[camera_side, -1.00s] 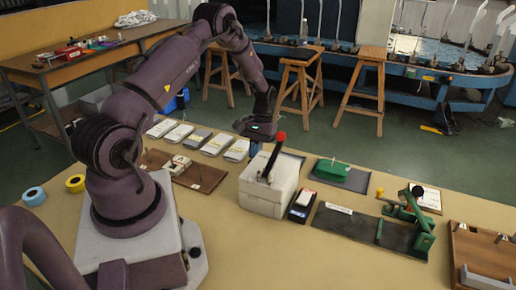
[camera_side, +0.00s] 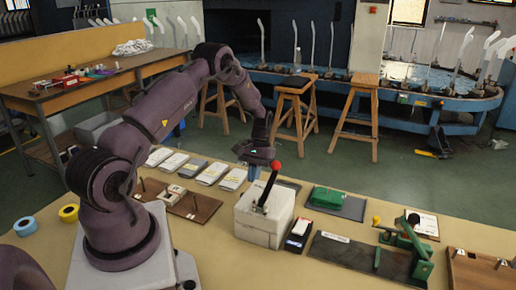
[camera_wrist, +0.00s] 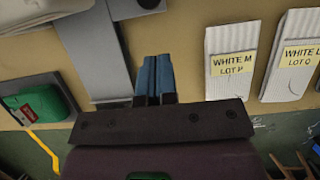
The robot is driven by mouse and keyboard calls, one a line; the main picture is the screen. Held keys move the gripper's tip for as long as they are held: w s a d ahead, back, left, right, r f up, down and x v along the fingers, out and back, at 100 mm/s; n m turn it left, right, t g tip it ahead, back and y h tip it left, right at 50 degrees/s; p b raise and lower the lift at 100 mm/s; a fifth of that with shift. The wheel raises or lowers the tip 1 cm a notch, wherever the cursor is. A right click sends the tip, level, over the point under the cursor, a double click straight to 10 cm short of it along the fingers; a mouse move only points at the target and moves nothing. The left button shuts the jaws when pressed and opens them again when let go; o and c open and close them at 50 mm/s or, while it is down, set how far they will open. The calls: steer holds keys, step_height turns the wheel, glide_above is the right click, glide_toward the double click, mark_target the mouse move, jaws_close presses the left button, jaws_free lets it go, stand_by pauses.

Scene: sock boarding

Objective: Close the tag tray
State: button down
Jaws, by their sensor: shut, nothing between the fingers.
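My gripper (camera_side: 253,172) is shut and empty, pointing down behind the white box (camera_side: 262,219) with the red-knobbed lever (camera_side: 268,186). Its blue fingertips show in the wrist view (camera_wrist: 154,72), pressed together, beside a flat grey slab (camera_wrist: 90,50). I cannot tell whether they touch it. No part is clearly marked as the tag tray. The slab may belong to it, but I cannot tell how far open it stands. In the side view the box hides most of what lies behind it. A small black holder with a white top (camera_side: 298,231) stands right of the box.
White sock packs lie left of the box, among them WHITE M (camera_wrist: 230,70) and WHITE L (camera_wrist: 290,65). A green block (camera_side: 327,197) rests on a dark mat to the right. A green lever fixture (camera_side: 412,246) stands farther right.

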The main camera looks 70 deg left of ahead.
steer(key=v, duration=0.8)
steer(key=shift+r, duration=0.35)
steer(key=c, duration=1.6)
jaws_free()
steer(key=shift+a+r, duration=0.15)
steer(key=shift+r, duration=0.15)
steer(key=o, duration=0.6)
steer(key=s+r, duration=0.1)
steer(key=s+a+r+n, duration=0.1)
steer(key=shift+s+r+t, duration=0.1)
steer(key=shift+r+t, duration=0.2)
steer(key=shift+r, duration=0.1)
steer(key=s+d+n+t+h, duration=0.1)
steer(key=s+d+n+t, duration=0.15)
steer(key=s+n, duration=0.4)
steer(key=d+f+n, duration=0.1)
steer(key=f, duration=0.3)
steer(key=w+d+f+n+t, duration=0.1)
steer(key=d+f+n, duration=0.1)
steer(key=f, duration=0.2)
steer(key=d+f+n, duration=0.2)
steer(key=f, duration=0.2)
steer(key=shift+w+d+f+t, duration=0.1)
steer(key=shift+w+f+t, duration=0.2)
steer(key=shift+f+t, duration=0.05)
